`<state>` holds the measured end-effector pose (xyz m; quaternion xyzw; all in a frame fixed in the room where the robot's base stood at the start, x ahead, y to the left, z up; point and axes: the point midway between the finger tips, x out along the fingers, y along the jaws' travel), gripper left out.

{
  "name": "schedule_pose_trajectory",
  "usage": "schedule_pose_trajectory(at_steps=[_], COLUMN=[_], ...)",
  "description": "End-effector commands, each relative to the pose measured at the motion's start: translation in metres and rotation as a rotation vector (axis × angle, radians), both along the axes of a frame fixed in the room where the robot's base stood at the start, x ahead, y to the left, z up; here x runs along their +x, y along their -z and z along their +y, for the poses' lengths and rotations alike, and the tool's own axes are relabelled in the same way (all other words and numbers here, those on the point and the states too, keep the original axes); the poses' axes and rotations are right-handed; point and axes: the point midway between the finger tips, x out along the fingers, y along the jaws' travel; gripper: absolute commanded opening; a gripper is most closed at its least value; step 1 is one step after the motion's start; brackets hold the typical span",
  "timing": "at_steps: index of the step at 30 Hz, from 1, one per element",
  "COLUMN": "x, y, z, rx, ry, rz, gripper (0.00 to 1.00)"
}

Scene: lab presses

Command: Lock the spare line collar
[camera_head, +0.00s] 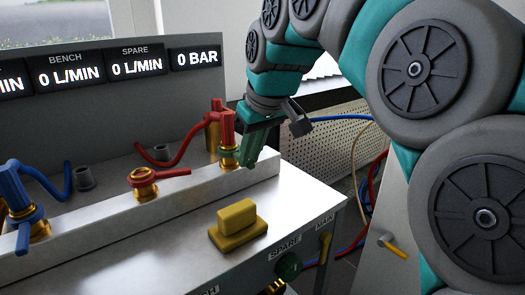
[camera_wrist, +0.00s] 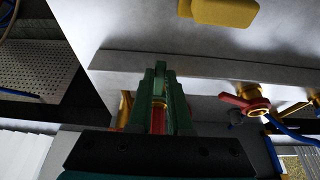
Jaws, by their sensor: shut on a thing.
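The red fitting (camera_head: 228,127), with a gold part below it, stands upright at the right end of the raised metal ledge (camera_head: 195,185). A red hose runs from its top to the left. My gripper (camera_head: 250,148) reaches down at its right side, with green fingers partly hiding it. In the wrist view, my gripper (camera_wrist: 160,80) is shut on the red fitting (camera_wrist: 158,122), whose red body and gold ring show between the fingers. The labels do not show which part is the spare line collar. Whether it is locked cannot be told.
A yellow block (camera_head: 238,222) sits on the bench top. The display panel (camera_head: 130,62) stands behind. SPARE and MAIN labels mark the front face.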

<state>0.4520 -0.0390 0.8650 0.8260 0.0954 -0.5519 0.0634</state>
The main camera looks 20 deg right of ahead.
Motion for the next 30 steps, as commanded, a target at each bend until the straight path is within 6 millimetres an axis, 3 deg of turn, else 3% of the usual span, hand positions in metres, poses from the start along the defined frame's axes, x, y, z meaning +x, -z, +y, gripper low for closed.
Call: schedule_pose_trajectory(at_steps=[5, 6, 14, 23, 30], x=[0.0, 0.0, 0.0, 0.0, -0.01], y=[-0.001, -0.001, 0.0, -0.002, -0.027], z=[0.0, 0.0, 0.0, -0.001, -0.003], rx=[0.002, 0.002, 0.001, 0.0, 0.0], ry=[0.001, 0.001, 0.001, 0.001, 0.0], rz=[-0.002, -0.002, -0.001, -0.001, -0.004], gripper=[0.0, 0.19, 0.47, 0.47, 0.47])
